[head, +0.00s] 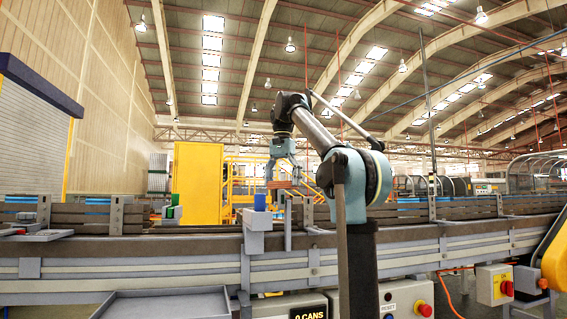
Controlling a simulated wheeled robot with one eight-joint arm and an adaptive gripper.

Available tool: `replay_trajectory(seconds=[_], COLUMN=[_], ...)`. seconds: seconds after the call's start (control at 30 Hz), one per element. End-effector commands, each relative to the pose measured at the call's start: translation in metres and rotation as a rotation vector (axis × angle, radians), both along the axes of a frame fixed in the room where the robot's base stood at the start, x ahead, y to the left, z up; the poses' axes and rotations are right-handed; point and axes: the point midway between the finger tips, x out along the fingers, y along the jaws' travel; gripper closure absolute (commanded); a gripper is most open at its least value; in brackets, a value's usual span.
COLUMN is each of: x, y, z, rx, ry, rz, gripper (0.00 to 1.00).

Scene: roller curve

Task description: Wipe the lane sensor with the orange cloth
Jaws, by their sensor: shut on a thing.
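My gripper (283,178) hangs pointing down above the conveyor, left of the picture's middle. It is shut on the orange cloth (284,185), a small folded orange-brown piece between the fingertips. A grey post with a box-like head (257,220) stands at the conveyor's near side, just below and left of the cloth; it looks like the lane sensor, but I cannot be sure.
The conveyor (150,249) with side rails runs across the whole width. A grey tray (165,304) is at the lower left. A control box with a red button (495,285) stands at right, beside a yellow guard (556,262). A yellow panel (197,182) stands behind.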

Motion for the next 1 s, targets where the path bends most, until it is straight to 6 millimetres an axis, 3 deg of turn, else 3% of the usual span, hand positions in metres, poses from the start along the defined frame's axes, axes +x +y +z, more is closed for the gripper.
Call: replay_trajectory(seconds=[0.1,0.2,0.7,1.0], x=[0.001,0.000,0.002,0.001], y=[-0.004,-0.005,-0.011,-0.016], z=[0.004,0.028,0.071,0.084], rx=[0.000,0.000,0.000,0.000], ry=[0.000,0.000,0.000,0.000], rz=[0.002,0.001,-0.008,-0.015], gripper=[0.43,0.43,0.43,0.43])
